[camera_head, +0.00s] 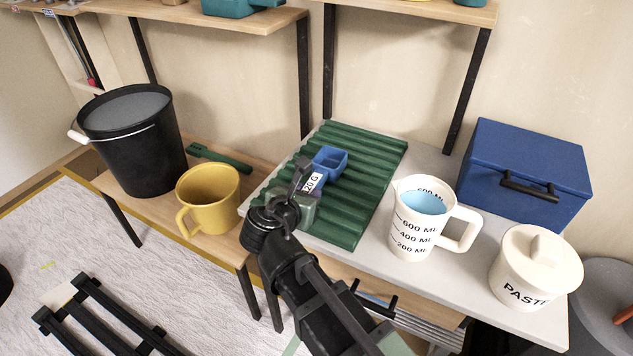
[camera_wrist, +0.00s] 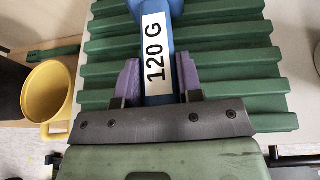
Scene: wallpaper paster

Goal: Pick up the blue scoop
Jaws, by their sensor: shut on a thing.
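The blue scoop (camera_head: 330,160) is over the green ribbed rack (camera_head: 375,158) on the table. Its handle carries a white "120 G" label and points toward my arm. In the wrist view the blue scoop (camera_wrist: 178,8) runs up from between my fingers, and its bowl is mostly cut off at the top edge. My gripper (camera_head: 308,184) is shut on the handle, with one purple finger on each side in the wrist view (camera_wrist: 158,80). I cannot tell whether the scoop still touches the rack.
A white measuring jug (camera_head: 413,235) with blue liquid, a paste pot (camera_head: 533,275) and a blue box (camera_head: 527,165) stand to the right. A yellow mug (camera_head: 208,205) and black bucket (camera_head: 140,155) stand left. Shelves (camera_head: 220,22) hang above.

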